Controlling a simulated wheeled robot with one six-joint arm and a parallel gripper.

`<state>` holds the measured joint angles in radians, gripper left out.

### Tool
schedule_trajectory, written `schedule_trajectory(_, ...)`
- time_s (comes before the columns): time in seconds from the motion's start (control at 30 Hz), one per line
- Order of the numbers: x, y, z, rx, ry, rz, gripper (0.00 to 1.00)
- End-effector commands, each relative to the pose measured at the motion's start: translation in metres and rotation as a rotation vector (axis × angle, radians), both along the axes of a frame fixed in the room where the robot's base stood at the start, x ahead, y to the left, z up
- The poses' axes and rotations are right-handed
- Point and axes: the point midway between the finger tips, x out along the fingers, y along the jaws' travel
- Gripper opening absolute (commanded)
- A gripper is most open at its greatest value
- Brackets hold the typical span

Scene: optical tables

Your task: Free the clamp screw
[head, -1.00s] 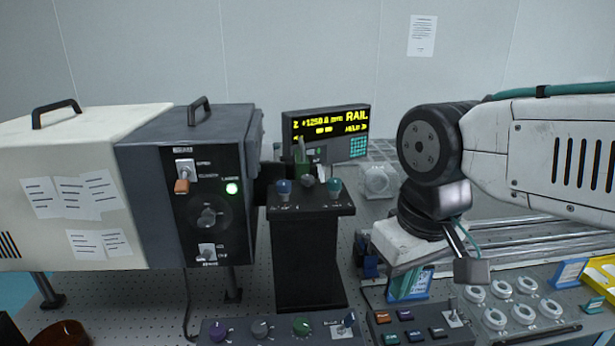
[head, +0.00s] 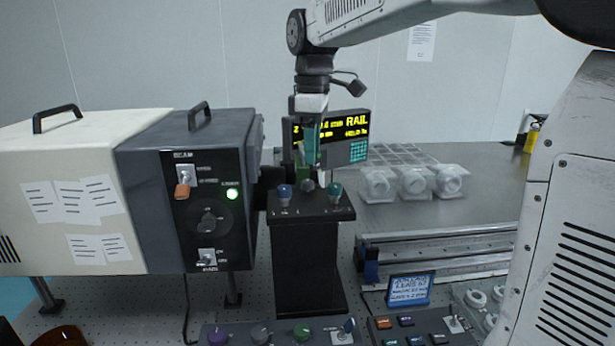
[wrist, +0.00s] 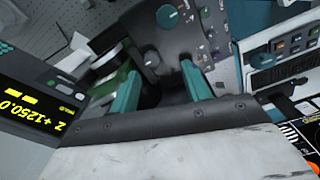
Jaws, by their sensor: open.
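A black pedestal (head: 300,260) stands in the middle of the head view. On its top are a blue knob (head: 284,191), a small dark grey knob (head: 307,185) and a teal knob (head: 335,189). I cannot tell for sure which part is the clamp screw. My gripper (head: 312,172) points down just above the pedestal top, around its back middle. In the wrist view my gripper (wrist: 160,72) is open, its teal fingers apart. I see no contact.
A yellow-lettered display (head: 345,138) stands close behind my gripper. A dark box with switches (head: 208,210) is at the left. Several clear mounts (head: 413,181) and a metal rail (head: 440,250) are at the right. Control panels (head: 275,334) line the front.

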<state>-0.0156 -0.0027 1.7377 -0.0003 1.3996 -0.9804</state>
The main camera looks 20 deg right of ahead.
Motion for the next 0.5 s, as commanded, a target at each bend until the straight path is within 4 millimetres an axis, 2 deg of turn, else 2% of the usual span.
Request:
schedule_trajectory(0.03, 0.011, 0.001, -0.001, 0.000, 0.004, 0.030, 0.48)
schedule_trajectory(0.13, 0.021, 0.001, -0.002, 0.000, 0.007, 0.070, 0.48)
schedule_trajectory(0.27, 0.024, 0.001, -0.011, 0.000, 0.010, 0.080, 0.48)
schedule_trajectory(0.5, 0.023, 0.001, -0.049, 0.000, 0.010, 0.079, 0.48)
